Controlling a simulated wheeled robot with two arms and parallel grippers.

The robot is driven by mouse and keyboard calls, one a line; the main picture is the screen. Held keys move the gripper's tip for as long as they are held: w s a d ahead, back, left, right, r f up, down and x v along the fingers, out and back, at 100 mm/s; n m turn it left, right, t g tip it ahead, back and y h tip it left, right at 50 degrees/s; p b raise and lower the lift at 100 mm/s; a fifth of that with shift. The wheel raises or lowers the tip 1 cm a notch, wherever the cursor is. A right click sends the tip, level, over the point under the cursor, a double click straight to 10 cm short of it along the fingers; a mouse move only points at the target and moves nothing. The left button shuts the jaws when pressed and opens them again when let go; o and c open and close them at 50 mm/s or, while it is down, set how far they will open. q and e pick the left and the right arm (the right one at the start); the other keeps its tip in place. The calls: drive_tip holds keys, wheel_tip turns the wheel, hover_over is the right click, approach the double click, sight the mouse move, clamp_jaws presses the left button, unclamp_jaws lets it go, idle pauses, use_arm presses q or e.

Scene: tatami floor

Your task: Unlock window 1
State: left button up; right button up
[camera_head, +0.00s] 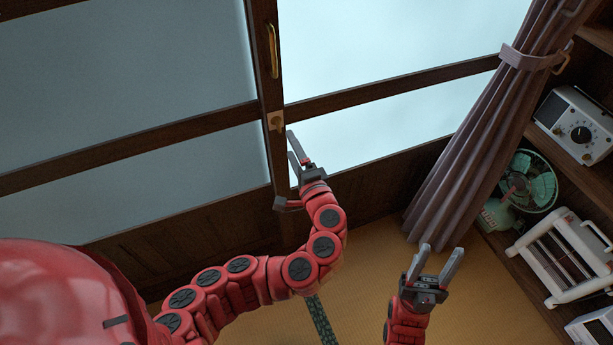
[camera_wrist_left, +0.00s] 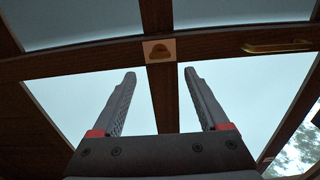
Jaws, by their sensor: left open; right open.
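The window (camera_head: 130,75) is a dark wooden sliding frame with frosted panes. A small brass lock plate with a knob (camera_head: 276,121) sits on its middle upright, where the crossbars meet. The lock also shows in the left wrist view (camera_wrist_left: 159,51), ahead of the fingers and between them. My left gripper (camera_head: 293,146) is open and empty, just below and right of the lock, apart from it. In the left wrist view its two fingers (camera_wrist_left: 158,82) are spread wide. My right gripper (camera_head: 441,252) is open and empty, low over the floor at the right.
A brass pull handle (camera_head: 272,50) is on the upright above the lock. A tied curtain (camera_head: 480,125) hangs to the right. Shelves hold a radio (camera_head: 577,125), a green fan (camera_head: 525,185) and a white heater (camera_head: 565,255). Tatami (camera_head: 375,260) lies below.

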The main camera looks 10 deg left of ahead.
use_arm(q)
drive_tip(key=v, duration=1)
